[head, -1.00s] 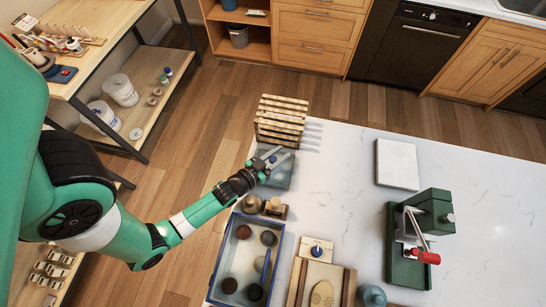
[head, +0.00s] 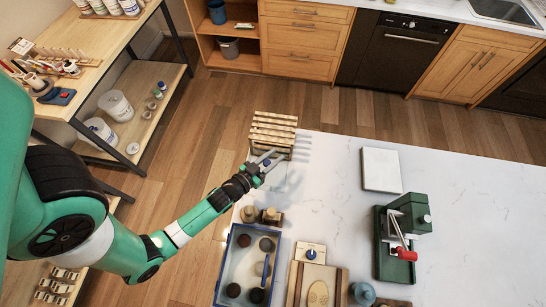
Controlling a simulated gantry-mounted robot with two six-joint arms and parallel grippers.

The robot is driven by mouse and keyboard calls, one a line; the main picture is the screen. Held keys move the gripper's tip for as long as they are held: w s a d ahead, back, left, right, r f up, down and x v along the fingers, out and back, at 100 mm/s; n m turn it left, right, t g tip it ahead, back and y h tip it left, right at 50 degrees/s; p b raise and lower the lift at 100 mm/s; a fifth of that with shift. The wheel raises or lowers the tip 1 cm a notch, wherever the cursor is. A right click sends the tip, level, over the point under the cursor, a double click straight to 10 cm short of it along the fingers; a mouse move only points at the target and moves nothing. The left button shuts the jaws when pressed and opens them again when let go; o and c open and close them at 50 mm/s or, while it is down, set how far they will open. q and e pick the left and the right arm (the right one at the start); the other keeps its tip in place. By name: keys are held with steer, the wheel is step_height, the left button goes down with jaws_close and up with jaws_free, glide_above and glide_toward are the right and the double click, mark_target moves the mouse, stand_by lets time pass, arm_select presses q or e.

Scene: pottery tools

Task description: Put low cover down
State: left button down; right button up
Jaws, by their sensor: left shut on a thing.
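My left gripper (head: 266,167) is at the far left corner of the white table, just in front of the slatted wooden rack. It is shut on a small blue part (head: 266,162), which seems to be the knob of the low cover. The cover's grey-green body is mostly hidden by the fingers and hard to make out. I cannot tell whether it touches the table. My right gripper is out of view.
The wooden rack (head: 273,126) stands behind the gripper. A blue-rimmed tray (head: 224,262) with several dark round pieces, two small wooden stamps (head: 270,217), wooden boards (head: 338,285) and a green press (head: 402,240) stand nearer. A pale slab (head: 381,170) lies right. The table's middle is clear.

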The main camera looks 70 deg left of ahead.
arm_select(q)
step_height(320, 180, up, 2)
steer(key=shift+r+p, duration=0.15)
steer(key=shift+p, duration=0.4)
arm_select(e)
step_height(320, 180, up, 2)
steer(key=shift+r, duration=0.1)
